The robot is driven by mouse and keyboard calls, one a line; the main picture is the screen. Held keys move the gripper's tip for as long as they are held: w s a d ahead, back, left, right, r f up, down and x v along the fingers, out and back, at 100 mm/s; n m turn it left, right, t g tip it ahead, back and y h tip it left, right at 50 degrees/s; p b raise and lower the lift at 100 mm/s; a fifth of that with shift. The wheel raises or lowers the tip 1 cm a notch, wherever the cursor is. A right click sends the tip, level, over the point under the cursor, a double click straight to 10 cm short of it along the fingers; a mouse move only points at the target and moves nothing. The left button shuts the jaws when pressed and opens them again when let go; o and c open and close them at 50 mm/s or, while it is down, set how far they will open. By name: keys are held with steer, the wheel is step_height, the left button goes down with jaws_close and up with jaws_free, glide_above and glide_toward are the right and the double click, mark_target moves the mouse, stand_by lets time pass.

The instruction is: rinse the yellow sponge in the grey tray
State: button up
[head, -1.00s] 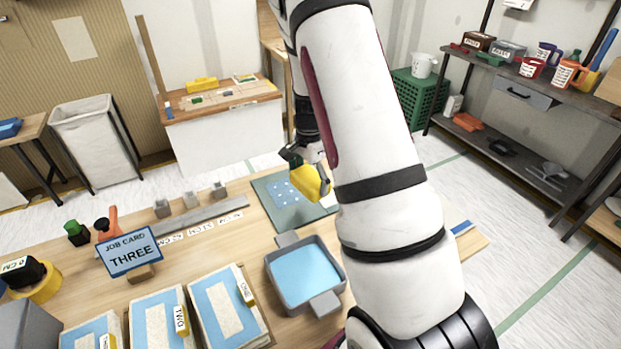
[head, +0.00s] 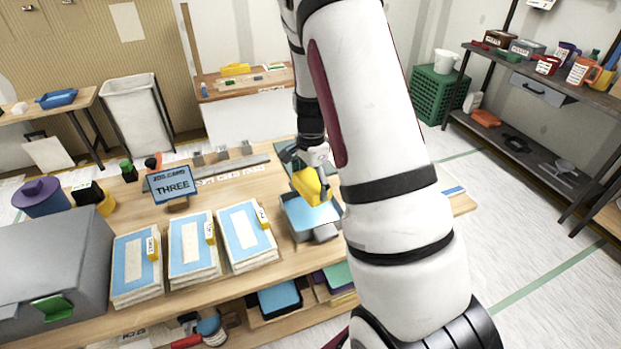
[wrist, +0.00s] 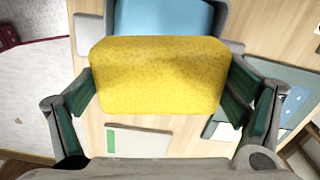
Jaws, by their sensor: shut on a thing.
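The yellow sponge (head: 308,186) is held in my gripper (head: 306,174), which is shut on its sides. It also shows in the wrist view (wrist: 160,76), between both fingers. The grey tray (head: 322,234) holds light blue water and has grey side handles. In the head view the sponge overlaps the tray's far part and looks to be above it. In the wrist view the blue water (wrist: 165,17) shows past the sponge's upper edge. The sponge hides part of the tray, so I cannot tell whether they touch.
Several blue-and-cream panel stacks (head: 247,235) lie left of the tray. A job card reading THREE (head: 172,184) stands behind them. A grey box (head: 50,260) fills the bench's left end. The mat (wrist: 285,100) with pale blue spots lies near my gripper.

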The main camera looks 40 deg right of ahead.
steer(key=shift+f+b, duration=1.65)
steer(key=shift+f, duration=1.75)
steer(key=shift+f, duration=0.1)
steer(key=shift+f, duration=0.35)
steer(key=shift+f, duration=1.05)
